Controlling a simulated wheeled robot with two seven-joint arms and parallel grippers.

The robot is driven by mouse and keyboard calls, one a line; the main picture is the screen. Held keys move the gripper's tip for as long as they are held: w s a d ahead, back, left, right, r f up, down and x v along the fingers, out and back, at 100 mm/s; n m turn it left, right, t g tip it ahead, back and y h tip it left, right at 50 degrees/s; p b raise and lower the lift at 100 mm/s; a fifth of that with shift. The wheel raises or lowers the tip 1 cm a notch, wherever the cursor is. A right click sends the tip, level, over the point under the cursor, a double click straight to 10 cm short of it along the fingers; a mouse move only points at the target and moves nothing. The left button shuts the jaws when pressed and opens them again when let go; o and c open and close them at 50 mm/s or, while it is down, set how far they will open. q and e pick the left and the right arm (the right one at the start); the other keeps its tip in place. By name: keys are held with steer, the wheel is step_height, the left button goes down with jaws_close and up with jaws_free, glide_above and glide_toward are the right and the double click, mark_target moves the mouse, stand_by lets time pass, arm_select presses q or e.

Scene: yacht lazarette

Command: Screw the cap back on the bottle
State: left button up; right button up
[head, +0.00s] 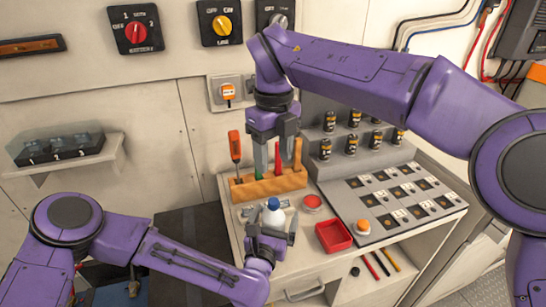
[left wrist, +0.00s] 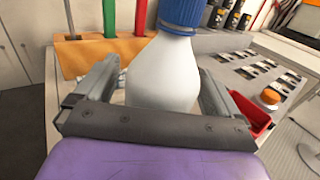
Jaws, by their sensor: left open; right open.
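The white bottle (head: 272,219) stands upright on the counter with a blue cap (head: 273,203) on its top. In the left wrist view the bottle (left wrist: 162,72) and the blue cap (left wrist: 183,14) show close up, the cap cut off by the upper edge. I cannot tell whether the cap is tight. My left gripper (head: 269,236) is open low at the bottle, one finger on each side of it. My right gripper (head: 275,162) is open and empty, pointing down above and behind the bottle, in front of the tool rack.
An orange tool rack (head: 262,188) with upright screwdrivers stands behind the bottle. A round red item (head: 312,202) and a red tray (head: 333,236) lie to its right. Further right is a sloped panel (head: 400,205) with an orange knob (head: 362,227). Batteries (head: 351,144) stand behind.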

arm_select(q)
steer(key=b+v, duration=0.3)
steer(key=v, duration=0.6)
steer(key=shift+s, duration=0.25)
arm_select(e)
step_height(320, 180, down, 4)
steer(key=shift+r, duration=0.25)
arm_select(q)
steer(key=shift+s+a, duration=0.15)
steer(key=shift+s, duration=0.1)
